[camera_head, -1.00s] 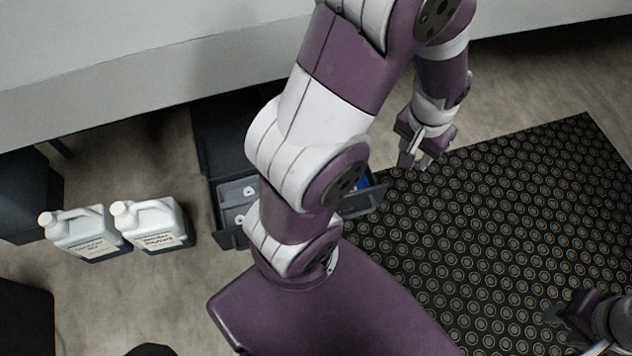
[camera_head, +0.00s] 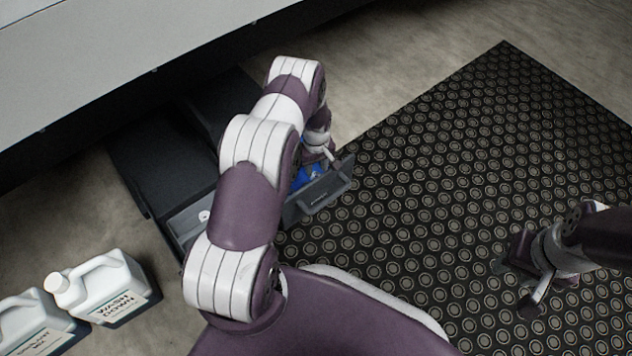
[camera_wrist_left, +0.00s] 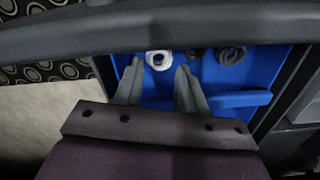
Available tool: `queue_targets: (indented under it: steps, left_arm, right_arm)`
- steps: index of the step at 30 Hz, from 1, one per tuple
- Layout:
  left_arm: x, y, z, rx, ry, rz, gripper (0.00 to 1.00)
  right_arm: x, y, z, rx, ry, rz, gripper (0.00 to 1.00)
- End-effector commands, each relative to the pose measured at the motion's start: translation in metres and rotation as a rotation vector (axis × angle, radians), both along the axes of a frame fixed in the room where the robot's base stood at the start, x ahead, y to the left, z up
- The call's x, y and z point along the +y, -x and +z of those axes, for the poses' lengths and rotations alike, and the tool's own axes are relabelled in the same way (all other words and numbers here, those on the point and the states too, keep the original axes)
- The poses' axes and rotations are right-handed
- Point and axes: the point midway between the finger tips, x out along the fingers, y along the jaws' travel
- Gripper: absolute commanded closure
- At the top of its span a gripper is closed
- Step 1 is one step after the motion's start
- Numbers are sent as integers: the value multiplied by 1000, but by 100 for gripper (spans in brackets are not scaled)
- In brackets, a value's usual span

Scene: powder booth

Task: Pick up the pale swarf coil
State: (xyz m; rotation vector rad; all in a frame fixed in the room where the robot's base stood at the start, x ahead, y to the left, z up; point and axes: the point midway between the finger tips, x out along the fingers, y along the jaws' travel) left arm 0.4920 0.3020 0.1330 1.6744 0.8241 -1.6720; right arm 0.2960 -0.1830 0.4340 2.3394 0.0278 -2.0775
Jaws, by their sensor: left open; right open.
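A pale ring-shaped piece (camera_wrist_left: 159,53), which looks like the pale swarf coil, lies in a blue-lined drawer compartment (camera_wrist_left: 220,78). A darker grey coil (camera_wrist_left: 231,55) lies to its right, with another small dark piece between them. My left gripper (camera_wrist_left: 160,74) is open, and its fingertips appear on either side of the pale coil in the wrist view. I cannot tell how far above it they are. In the head view my arm hides most of the drawer, and the coil cannot be seen. My right gripper (camera_head: 521,283) is open and empty over the dark mat.
The open drawer's front (camera_head: 318,197) and its rim crossing the wrist view (camera_wrist_left: 200,30) stand close to my left gripper. A grey tray (camera_head: 187,222) with a pale piece sits left of my arm. White jugs (camera_head: 105,290) stand at lower left. The dotted mat (camera_head: 450,160) is mostly clear.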

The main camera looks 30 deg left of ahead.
Motion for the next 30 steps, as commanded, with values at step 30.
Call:
queue_targets:
  steps: [30]
  left_arm:
    - [-2,0,-11,0,0,-1,96]
  right_arm:
    - [0,0,-10,0,0,0,57]
